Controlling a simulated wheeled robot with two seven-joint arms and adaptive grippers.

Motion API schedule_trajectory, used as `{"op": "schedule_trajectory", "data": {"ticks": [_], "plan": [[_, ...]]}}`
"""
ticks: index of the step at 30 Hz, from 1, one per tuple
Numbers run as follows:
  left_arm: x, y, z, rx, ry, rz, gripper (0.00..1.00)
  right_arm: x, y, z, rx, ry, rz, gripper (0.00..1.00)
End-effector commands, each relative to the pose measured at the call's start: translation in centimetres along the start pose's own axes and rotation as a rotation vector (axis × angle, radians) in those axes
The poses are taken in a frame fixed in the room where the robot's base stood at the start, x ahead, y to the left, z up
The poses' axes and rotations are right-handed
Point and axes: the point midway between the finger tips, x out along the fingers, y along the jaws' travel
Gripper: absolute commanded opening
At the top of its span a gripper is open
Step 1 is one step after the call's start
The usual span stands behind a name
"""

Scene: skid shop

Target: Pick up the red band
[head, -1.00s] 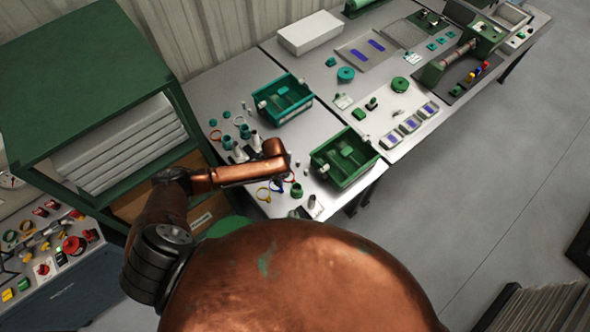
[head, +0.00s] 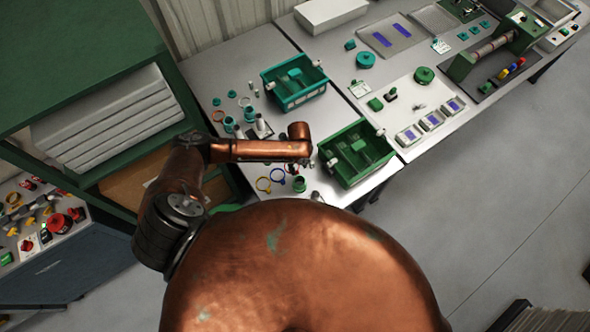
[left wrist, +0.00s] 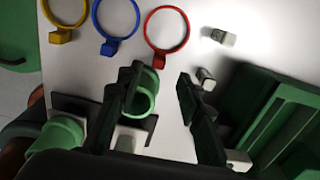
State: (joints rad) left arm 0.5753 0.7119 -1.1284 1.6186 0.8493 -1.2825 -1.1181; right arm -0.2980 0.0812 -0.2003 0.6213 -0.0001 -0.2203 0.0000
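The red band (left wrist: 183,43) lies on the light tabletop at the top middle of the left wrist view, a thin ring with a small square tab at its near side. In the head view it is small and largely covered by my arm. My left gripper (left wrist: 158,88) is open, its two dark fingers apart, with the red band just beyond the fingertips and not between them. In the head view the left gripper (head: 306,162) is mostly hidden under the end of my arm. My right gripper is not in view.
A blue band (left wrist: 133,38) and a yellow band (left wrist: 82,18) lie left of the red one. A green ring-shaped part (left wrist: 146,98) is close by the left finger. A green bin (left wrist: 262,112) stands on the right. A teal bin (head: 298,99) is further back.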

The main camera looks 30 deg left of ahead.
Motion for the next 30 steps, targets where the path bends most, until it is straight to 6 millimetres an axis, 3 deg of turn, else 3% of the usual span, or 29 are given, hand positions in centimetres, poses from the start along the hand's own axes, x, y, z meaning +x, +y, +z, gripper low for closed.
{"op": "schedule_trajectory", "data": {"ticks": [12,20,30], "plan": [[5.1,0.4,0.6,-0.001,0.001,0.001,0.34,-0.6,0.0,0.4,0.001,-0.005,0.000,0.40],[5.4,0.4,0.7,0.000,0.000,0.000,0.34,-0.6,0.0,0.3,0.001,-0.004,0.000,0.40],[5.4,0.4,0.7,-0.001,0.000,0.000,0.11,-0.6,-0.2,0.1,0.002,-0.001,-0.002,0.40]]}}
